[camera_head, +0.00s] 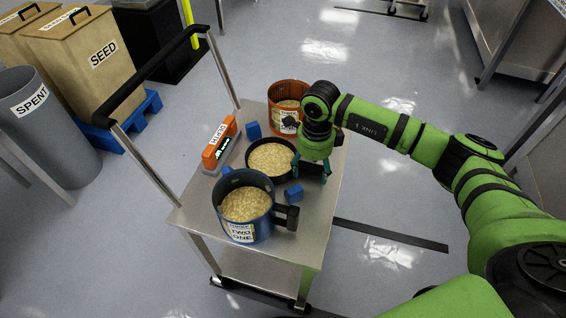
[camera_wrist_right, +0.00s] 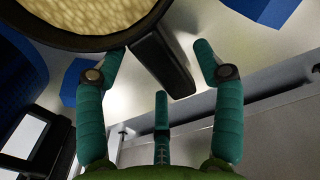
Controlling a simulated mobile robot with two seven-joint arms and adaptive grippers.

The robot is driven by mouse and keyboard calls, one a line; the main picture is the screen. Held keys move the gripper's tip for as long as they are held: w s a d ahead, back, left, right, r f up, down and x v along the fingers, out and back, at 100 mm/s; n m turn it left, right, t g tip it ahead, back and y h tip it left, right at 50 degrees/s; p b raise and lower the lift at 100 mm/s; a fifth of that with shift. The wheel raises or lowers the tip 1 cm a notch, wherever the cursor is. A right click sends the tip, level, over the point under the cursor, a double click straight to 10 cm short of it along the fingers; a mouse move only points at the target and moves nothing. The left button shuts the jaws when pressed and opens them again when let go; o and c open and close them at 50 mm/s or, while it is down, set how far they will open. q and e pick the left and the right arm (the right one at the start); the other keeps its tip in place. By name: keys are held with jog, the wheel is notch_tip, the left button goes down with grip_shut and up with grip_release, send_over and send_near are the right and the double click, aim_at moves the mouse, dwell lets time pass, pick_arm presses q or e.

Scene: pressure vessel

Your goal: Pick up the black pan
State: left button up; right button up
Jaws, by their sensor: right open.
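The black pan (camera_head: 284,179), filled with pale grain, sits on the cart between an orange pot and a blue pot. In the right wrist view the pan's rim (camera_wrist_right: 98,42) is at the upper left, and its handle (camera_wrist_right: 162,65) points toward the gripper. My right gripper (camera_head: 313,172) is at the pan's right side in the head view, with its teal fingers pointing down. In the wrist view the gripper (camera_wrist_right: 159,60) is open, with its fingers spread to both sides of the handle. I cannot tell whether any finger touches it. My left gripper is not in view.
The cart (camera_head: 308,236) also holds the orange pot (camera_head: 285,121), the blue pot (camera_head: 247,219) with a dark handle, an orange depth gauge (camera_head: 220,143) and small blue blocks (camera_head: 294,194). A black cart handle (camera_head: 150,70) rises on the left. Bins stand beyond it.

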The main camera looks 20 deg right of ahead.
jog(key=shift+f, duration=0.4)
grip_shut()
